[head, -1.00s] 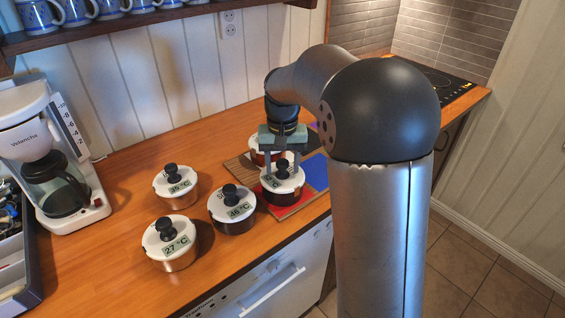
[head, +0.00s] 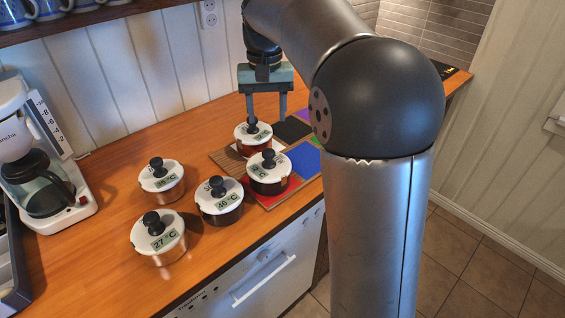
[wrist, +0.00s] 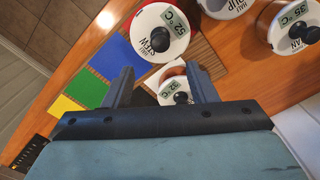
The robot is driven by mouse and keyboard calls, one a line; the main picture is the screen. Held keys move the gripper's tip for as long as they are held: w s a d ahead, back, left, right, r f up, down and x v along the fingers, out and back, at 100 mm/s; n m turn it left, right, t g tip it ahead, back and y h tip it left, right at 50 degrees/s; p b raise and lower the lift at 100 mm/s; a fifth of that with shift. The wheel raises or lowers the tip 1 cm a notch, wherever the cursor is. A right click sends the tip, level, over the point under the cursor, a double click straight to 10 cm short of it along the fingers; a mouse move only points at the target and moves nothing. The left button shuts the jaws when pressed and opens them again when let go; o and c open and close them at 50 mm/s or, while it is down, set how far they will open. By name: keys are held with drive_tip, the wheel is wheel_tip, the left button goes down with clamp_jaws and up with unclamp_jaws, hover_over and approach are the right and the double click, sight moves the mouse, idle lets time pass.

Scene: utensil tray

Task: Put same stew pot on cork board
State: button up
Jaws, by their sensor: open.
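A white-lidded pot marked STEW, 52 °C (wrist: 158,30), sits on the red square (head: 291,183) of a multi-coloured board; the head view shows this pot (head: 269,176) too. A smaller reddish pot (head: 253,138) stands behind it on the board; its lid reads 32 °C in the wrist view (wrist: 172,88). A brown striped section (head: 226,158), possibly the cork, lies at the board's left. My gripper (head: 266,119) is open and empty, above and behind the reddish pot. In the wrist view that pot shows between the fingers (wrist: 162,85).
Left of the board stand a 46 °C pot (head: 219,203), a 27 °C pot (head: 158,240) and another pot (head: 161,183). Blue (head: 304,160) and black (head: 291,130) squares look clear. A coffee maker (head: 42,180) stands far left, under a shelf of mugs.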

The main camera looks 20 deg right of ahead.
drive_tip(key=s+f+n, duration=0.1)
drive_tip(key=s+f, duration=0.6)
drive_tip(key=s, duration=0.6)
drive_tip(key=s+f+n, duration=0.1)
drive_tip(key=s+f, duration=0.7)
drive_tip(key=s, duration=0.6)
drive_tip(key=shift+a+f, duration=0.25)
drive_tip(key=shift+a, duration=0.05)
